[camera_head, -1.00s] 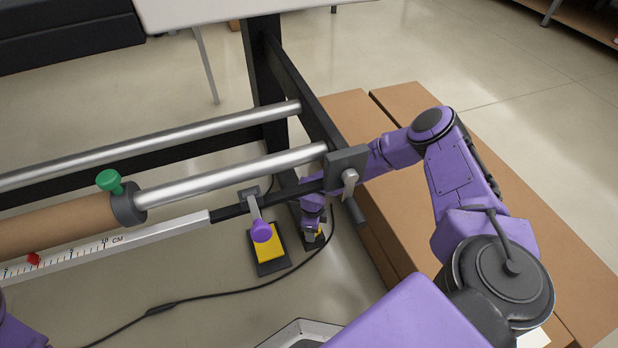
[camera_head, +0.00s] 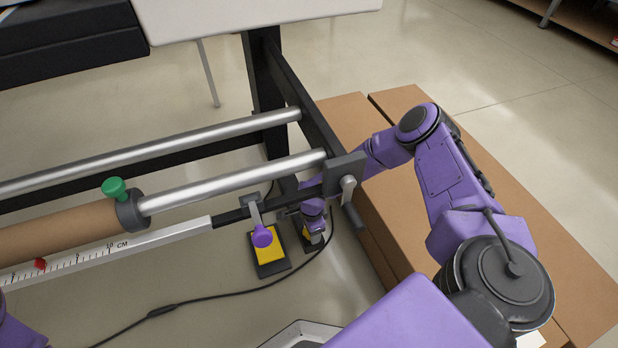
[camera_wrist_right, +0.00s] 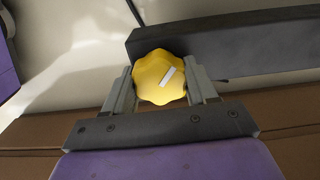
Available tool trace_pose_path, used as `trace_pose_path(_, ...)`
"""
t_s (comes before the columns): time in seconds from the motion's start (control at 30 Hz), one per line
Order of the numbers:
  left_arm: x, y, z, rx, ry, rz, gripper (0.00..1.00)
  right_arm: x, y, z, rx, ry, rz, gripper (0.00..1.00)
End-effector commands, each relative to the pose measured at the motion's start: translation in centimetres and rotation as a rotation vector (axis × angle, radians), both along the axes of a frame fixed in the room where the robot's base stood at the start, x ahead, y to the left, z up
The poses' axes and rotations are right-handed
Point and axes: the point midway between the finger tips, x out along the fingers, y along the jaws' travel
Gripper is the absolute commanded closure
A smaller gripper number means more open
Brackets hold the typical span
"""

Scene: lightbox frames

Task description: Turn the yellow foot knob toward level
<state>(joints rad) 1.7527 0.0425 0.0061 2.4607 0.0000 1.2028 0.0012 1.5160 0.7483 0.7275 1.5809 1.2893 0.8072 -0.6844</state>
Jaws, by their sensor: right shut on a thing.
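The yellow foot knob (camera_wrist_right: 154,82) is a lobed disc with a white mark (camera_wrist_right: 168,76) that lies slanted, rising to the right. In the right wrist view my right gripper (camera_wrist_right: 158,75) is shut on the knob, one finger on each side. In the head view my right arm (camera_head: 447,170) reaches down behind the frame's end bracket, and my right gripper (camera_head: 312,236) is low by the foot, partly hidden. My left gripper is not in view; only a piece of purple arm shows at the lower left.
A purple-knobbed lever (camera_head: 262,236) hangs above a yellow-topped pedal (camera_head: 268,250) left of my right gripper. Metal rollers (camera_head: 240,181) and the end bracket (camera_head: 346,172) are above it. Cardboard boxes (camera_head: 385,240) stand to the right. A black cable (camera_head: 220,294) crosses the floor.

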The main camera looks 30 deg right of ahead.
Motion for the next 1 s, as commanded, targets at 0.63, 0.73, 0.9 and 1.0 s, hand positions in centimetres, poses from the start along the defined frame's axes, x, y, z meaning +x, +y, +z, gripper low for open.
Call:
trace_pose_path(0.63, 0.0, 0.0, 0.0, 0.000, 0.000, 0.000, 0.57, 0.4, -0.2, 0.2, 0.001, -0.011, -0.001, 0.18)
trace_pose_path(0.73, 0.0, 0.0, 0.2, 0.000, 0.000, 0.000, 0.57, 0.3, -0.2, 0.5, 0.001, -0.009, -0.003, 0.18)
trace_pose_path(0.9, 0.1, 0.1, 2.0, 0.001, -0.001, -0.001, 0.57, 0.4, -0.2, 4.0, 0.002, -0.012, -0.004, 0.18)
trace_pose_path(1.0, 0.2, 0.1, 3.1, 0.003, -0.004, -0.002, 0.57, 0.5, -0.2, 6.6, 0.001, -0.013, -0.002, 0.18)
